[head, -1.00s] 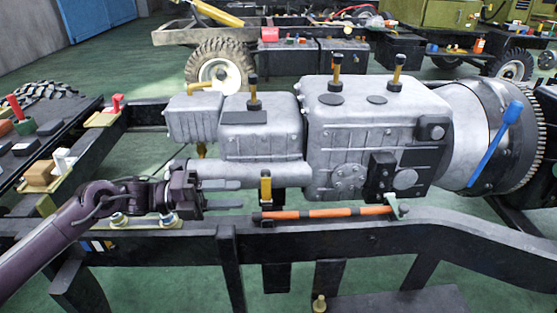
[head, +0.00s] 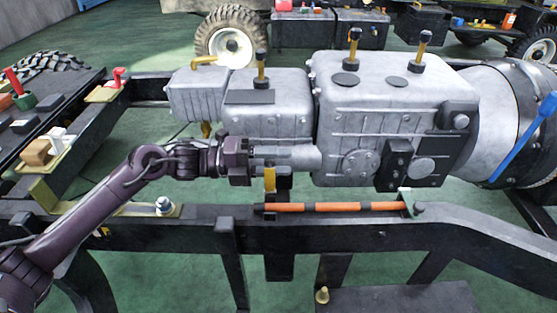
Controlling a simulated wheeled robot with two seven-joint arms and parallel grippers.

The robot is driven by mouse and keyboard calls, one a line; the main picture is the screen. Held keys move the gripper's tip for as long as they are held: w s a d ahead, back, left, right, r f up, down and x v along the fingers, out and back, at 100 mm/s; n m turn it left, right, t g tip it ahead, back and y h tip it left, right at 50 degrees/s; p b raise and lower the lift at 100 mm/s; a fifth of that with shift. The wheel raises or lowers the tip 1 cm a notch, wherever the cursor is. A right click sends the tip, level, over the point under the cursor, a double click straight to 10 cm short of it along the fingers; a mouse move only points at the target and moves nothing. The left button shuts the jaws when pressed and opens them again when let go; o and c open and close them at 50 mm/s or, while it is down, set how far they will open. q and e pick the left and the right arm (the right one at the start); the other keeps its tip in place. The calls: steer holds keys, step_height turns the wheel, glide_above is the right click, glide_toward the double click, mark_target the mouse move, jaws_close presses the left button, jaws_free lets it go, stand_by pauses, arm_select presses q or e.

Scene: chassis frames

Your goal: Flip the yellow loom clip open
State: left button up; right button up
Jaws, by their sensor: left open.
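The yellow loom clip (head: 269,179) stands upright on the near frame rail, at the left end of the orange loom (head: 335,207). Its top is partly hidden by my left gripper. My left gripper (head: 284,157) comes in from the left and points right, with its fingers just above the clip in the picture. It is open, and nothing shows between its fingers. I cannot tell whether a finger touches the clip. My right gripper is not in view.
The grey gearbox (head: 390,115) stands close behind the fingers. The black near frame rail (head: 330,235) runs across below. A pale green clip (head: 406,201) is at the loom's right end. A blue-handled tool (head: 525,138) leans on the bell housing at right.

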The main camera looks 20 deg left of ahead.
arm_select(q)
steer(key=shift+d, duration=0.15)
jaws_close()
steer(key=w+n, duration=0.1)
steer(key=w+f+n, duration=0.1)
steer(key=n, duration=0.1)
steer(key=a+n, duration=0.1)
steer(key=shift+w+f+n, duration=0.15)
steer(key=shift+w+n, duration=0.25)
jaws_free()
